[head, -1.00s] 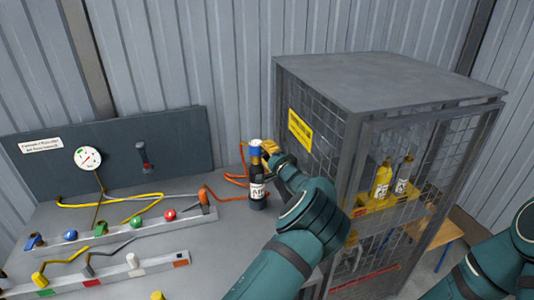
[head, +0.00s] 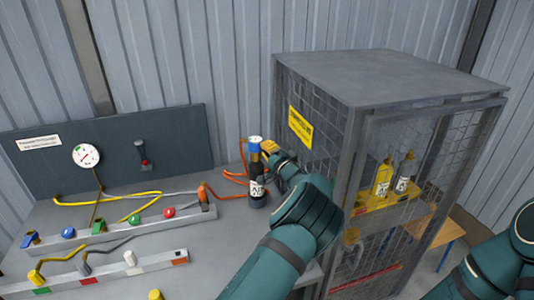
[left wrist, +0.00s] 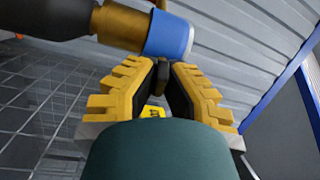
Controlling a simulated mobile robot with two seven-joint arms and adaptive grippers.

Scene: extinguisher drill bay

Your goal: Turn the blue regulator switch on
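A dark bottle (head: 257,193) with a white label stands upright at the right end of the bench, near the cage. Its top carries the blue regulator (head: 253,146), which is a blue collar (left wrist: 168,37) beside a brass neck in the left wrist view. My left gripper (head: 266,148) is at the bottle's top, on its right side. In the left wrist view its yellow fingers (left wrist: 163,72) converge just below the blue collar, with a small dark brownish piece between the tips that looks like the switch lever. The lever's setting cannot be read. My right gripper is out of view.
A mesh cage (head: 345,150) holding yellow and grey bottles stands close right of my left arm. A panel with a gauge (head: 86,156) is behind the bench. A rail (head: 150,228) with coloured knobs and hoses lies left. An orange hose (head: 222,196) runs beside the bottle.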

